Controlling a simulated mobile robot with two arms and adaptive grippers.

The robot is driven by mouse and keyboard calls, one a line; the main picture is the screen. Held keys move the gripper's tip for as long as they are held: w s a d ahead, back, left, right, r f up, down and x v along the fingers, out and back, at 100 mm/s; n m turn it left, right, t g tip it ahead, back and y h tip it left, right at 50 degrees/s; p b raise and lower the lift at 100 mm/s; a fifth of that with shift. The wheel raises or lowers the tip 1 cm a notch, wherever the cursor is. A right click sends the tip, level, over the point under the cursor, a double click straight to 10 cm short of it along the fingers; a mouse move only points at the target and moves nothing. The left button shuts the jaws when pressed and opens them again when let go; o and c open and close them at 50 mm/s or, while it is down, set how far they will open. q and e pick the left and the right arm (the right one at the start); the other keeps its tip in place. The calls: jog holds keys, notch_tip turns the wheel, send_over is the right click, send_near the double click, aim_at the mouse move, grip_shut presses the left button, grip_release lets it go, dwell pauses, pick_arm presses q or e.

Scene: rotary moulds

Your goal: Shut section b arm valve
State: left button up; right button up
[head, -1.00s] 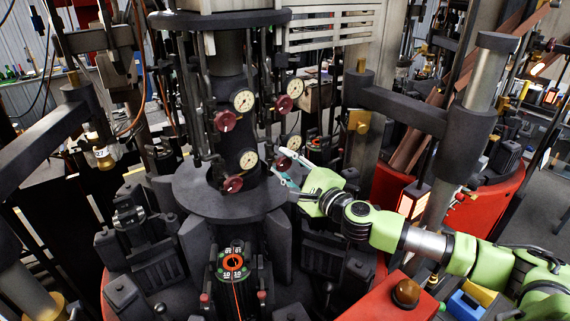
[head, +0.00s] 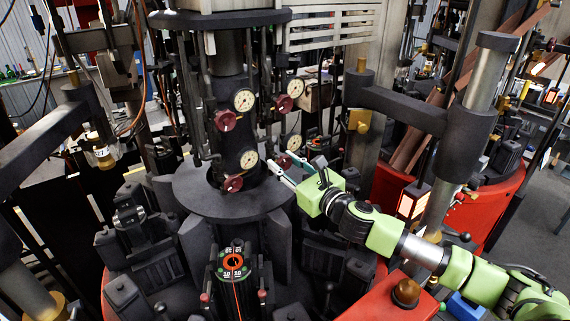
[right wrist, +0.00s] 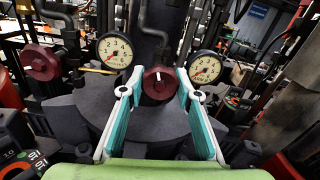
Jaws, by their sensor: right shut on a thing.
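The red valve knob (head: 283,161) at the lower right of the dark central column sits between the fingers of my right gripper (head: 276,157). In the right wrist view the same red knob (right wrist: 159,83), with a white mark on its face, lies between the two teal-lined fingers, which are shut on it. A round white gauge (right wrist: 204,67) sits right of it and another gauge (right wrist: 115,51) left of it. A second red knob (right wrist: 41,62) is farther left. No section label is readable. My left gripper is out of view.
More red knobs (head: 225,120) and gauges (head: 243,100) sit higher on the column. A dark round plate (head: 190,185) lies below the knobs. A thick dark arm (head: 400,108) on a post is to the right. A red box with an amber lamp (head: 406,292) stands in front.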

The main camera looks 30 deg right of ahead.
aim_at(283, 156)
jog(key=shift+m, duration=2.2)
jog(key=o, duration=1.1)
notch_tip(283, 156, up, 7)
jog(key=shift+w+r, duration=0.1)
jog(key=shift+r, duration=0.1)
jog(key=shift+a+r, duration=0.2)
jog(key=shift+r, duration=0.55)
jog(key=shift+d+r, duration=0.15)
jog(key=shift+r, duration=0.35)
